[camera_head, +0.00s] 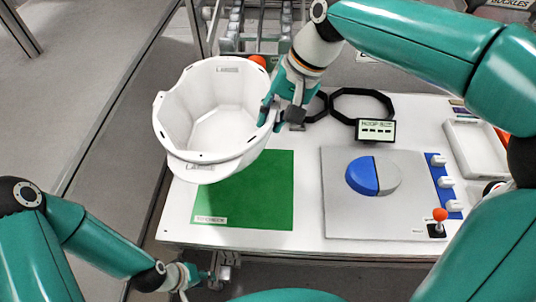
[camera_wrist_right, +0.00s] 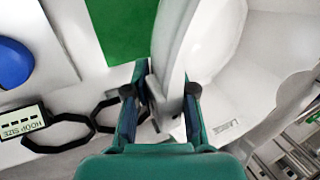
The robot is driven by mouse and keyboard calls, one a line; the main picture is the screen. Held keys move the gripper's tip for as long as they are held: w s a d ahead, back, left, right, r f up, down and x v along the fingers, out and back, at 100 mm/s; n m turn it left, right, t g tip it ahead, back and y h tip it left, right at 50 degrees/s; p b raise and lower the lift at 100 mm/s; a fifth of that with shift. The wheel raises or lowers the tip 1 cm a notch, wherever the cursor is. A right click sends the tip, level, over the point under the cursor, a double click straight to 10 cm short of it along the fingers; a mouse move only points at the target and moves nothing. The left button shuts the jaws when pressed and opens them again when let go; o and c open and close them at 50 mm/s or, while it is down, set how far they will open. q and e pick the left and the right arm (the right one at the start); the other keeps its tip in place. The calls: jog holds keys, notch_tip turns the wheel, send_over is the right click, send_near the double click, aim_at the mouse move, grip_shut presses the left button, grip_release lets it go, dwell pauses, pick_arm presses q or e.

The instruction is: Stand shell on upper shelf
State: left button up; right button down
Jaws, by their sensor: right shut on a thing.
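The white helmet shell (camera_head: 225,105) hangs with its open side up, over the back left of the white table. It also shows in the right wrist view (camera_wrist_right: 225,50), close up. My right gripper (camera_head: 279,114) is shut on the shell's right edge; in the right wrist view its two fingers (camera_wrist_right: 162,97) sit on both sides of the shell wall. My left gripper (camera_head: 212,276) is low, in front of the table's front left edge and away from the shell. Its fingers are too small to read. I cannot tell which surface is the upper shelf.
A green mat (camera_head: 250,200) lies below the shell. A grey panel (camera_head: 330,215) with a blue and grey disc (camera_head: 362,176) and an orange-knobbed lever (camera_head: 439,216) is to its right. A metal rack (camera_head: 262,38) is at the back.

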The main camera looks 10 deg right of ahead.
notch_tip(320, 180, down, 11)
jog(key=shift+f+b, duration=0.2)
jog(key=shift+b, duration=0.15)
jog(key=shift+f, duration=0.15)
jog(key=c, duration=1)
grip_release()
jog(key=shift+o, duration=0.2)
jog(key=v, duration=1.2)
jog(key=shift+p, duration=0.4)
